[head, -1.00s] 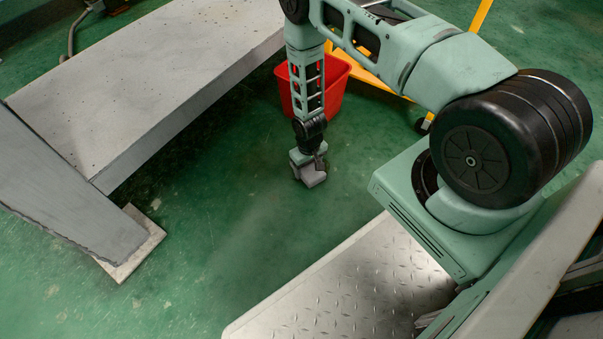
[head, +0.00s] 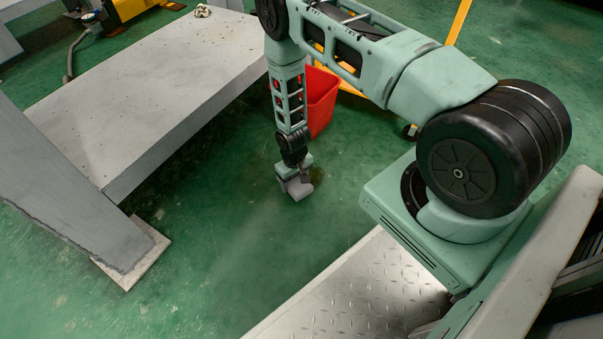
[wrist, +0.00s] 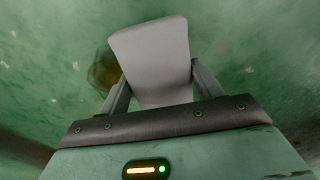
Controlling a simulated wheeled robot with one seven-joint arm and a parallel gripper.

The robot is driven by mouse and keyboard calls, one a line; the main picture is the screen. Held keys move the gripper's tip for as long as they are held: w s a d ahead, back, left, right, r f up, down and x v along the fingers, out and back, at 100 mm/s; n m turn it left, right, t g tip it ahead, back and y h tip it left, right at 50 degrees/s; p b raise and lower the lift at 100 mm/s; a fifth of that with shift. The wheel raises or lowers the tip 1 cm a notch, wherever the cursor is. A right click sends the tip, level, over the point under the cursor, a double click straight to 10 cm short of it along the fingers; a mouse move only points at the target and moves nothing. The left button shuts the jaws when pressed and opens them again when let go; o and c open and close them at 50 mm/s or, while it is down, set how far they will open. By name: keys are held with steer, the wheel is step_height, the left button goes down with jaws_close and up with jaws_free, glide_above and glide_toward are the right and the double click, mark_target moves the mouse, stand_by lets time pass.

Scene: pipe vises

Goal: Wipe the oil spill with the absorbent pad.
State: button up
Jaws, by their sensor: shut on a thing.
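My gripper (head: 293,176) points down, low over the green floor in the head view, and is shut on a grey absorbent pad (head: 299,189). In the wrist view the pad (wrist: 152,55) sits between the two fingers of my gripper (wrist: 155,85). The oil spill (head: 316,175) is a small dark brown patch on the floor, just right of the pad in the head view. In the wrist view the spill (wrist: 103,70) shows left of the pad, partly hidden by it and a finger. I cannot tell whether the pad touches the floor.
A red bin (head: 320,102) stands behind my arm, beside a yellow frame (head: 458,22). A grey bench with a low shelf (head: 140,95) and a leg on a foot plate (head: 140,257) stands at the left. The floor between the bench and my base is clear.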

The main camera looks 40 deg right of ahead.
mark_target(295, 180)
steer(key=shift+r+p, duration=1.4)
steer(key=shift+r, duration=0.75)
